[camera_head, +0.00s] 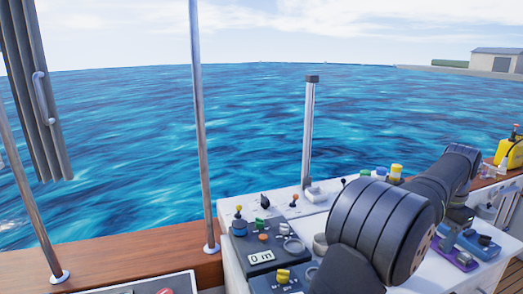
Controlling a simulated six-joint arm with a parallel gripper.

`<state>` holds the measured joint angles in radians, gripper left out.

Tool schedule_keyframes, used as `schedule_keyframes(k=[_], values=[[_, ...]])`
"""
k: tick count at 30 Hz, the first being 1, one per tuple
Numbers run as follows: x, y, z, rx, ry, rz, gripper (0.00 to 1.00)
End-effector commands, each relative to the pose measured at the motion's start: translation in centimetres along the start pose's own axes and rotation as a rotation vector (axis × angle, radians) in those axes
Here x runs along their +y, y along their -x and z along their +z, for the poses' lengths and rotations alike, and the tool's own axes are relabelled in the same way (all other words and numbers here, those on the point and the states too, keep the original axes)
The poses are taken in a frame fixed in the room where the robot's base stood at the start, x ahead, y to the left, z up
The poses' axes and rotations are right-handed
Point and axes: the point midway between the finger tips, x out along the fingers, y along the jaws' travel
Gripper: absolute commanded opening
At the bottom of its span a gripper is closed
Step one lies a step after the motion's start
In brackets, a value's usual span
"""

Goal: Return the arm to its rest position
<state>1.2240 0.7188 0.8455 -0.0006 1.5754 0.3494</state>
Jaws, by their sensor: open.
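My arm shows in the head view as thick dark grey links (385,225). A large ribbed joint fills the lower right foreground. From it a link runs back and to the right to another dark joint (460,165) above the white console. No object held by the arm can be seen.
Purple and blue devices (475,245) sit right of my arm. A yellow bottle (510,150) stands far right. Metal poles (200,120) rise from the wooden rail (140,265); water lies beyond.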

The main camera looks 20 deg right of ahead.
Motion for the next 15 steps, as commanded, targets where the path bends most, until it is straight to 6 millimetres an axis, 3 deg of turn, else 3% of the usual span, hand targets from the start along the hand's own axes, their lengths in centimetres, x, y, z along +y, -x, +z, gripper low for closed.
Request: schedule_keyframes(k=[3,15], values=[[-1.9,-1.5,1.7,-0.004,0.007,0.001,0.46],[-5.9,-5.7,7.2,-0.003,0.006,0.001,0.46]])
